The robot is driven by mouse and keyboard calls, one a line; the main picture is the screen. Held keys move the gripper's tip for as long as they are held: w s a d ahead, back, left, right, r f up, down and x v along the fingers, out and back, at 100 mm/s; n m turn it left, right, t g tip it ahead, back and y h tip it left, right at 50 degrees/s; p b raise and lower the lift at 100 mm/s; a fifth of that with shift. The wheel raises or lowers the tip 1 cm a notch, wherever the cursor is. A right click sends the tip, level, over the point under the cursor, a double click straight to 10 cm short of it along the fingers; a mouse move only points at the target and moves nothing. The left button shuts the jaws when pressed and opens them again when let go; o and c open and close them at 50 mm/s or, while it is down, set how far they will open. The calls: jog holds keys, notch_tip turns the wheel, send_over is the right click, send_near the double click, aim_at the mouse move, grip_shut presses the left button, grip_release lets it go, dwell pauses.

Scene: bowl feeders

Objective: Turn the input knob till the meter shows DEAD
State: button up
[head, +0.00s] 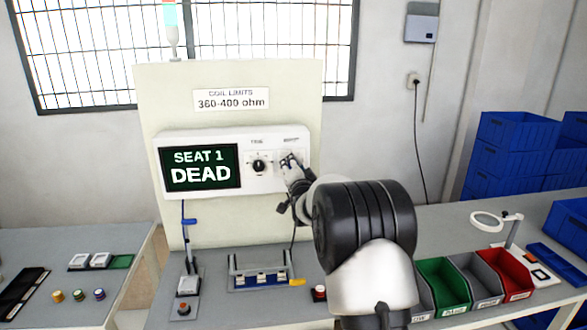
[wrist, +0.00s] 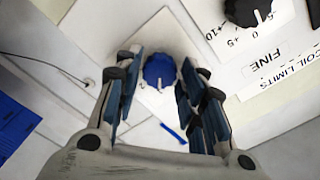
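The meter (head: 163,150) is a white box on an upright cream panel. Its dark screen (head: 201,168) reads "SEAT 1 DEAD". In the wrist view the input knob (wrist: 159,71) is blue, with a white mark at its lower edge. In the head view my gripper (head: 291,163) is at the right of the meter's face and mostly hides that knob. In the wrist view my gripper (wrist: 160,68) is open, with one finger on each side of the blue knob. Small gaps seem to show between the fingers and the knob.
The black FINE knob (head: 259,166) is left of my gripper; it also shows in the wrist view (wrist: 248,10). A COIL LIMITS sign (head: 232,99) reads 360-400 ohm. Below stand a probe stand (head: 187,286) and a coil rack (head: 262,280). Green (head: 440,285) and red (head: 505,272) bins are at right.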

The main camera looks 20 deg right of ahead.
jog(key=shift+o, duration=1.2)
jog(key=shift+s, duration=0.1)
jog(key=v, duration=1.2)
